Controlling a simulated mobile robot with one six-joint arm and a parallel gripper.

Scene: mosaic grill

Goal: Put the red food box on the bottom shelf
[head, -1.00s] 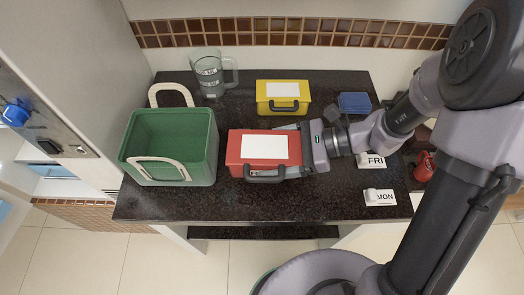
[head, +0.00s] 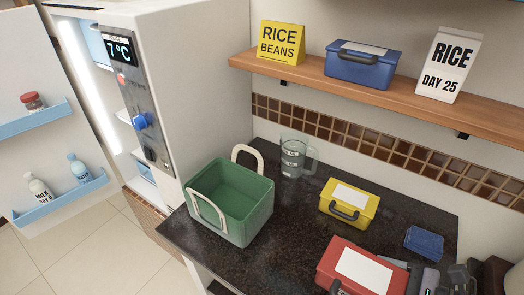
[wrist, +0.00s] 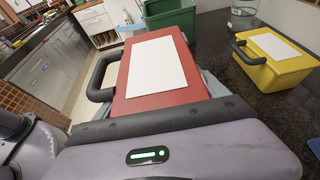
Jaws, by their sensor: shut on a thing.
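The red food box (head: 330,262), with a white label on its lid and a dark handle, is at the lower edge of the head view, by the front of the dark counter. In the wrist view the red box (wrist: 160,68) lies between my fingers, handle to the left. My gripper (head: 405,272) is shut on it from the right side. I cannot tell whether the box touches the counter. A wooden wall shelf (head: 400,98) holds a yellow RICE BEANS pack (head: 281,42), a blue box (head: 362,66) and a white RICE carton (head: 448,64).
On the counter (head: 290,225) stand a green basket (head: 235,190), a clear jug (head: 296,157), a yellow box (head: 348,202) and a small blue box (head: 424,243). A fridge (head: 190,90) stands left, its open door (head: 40,70) holding bottles and a jar.

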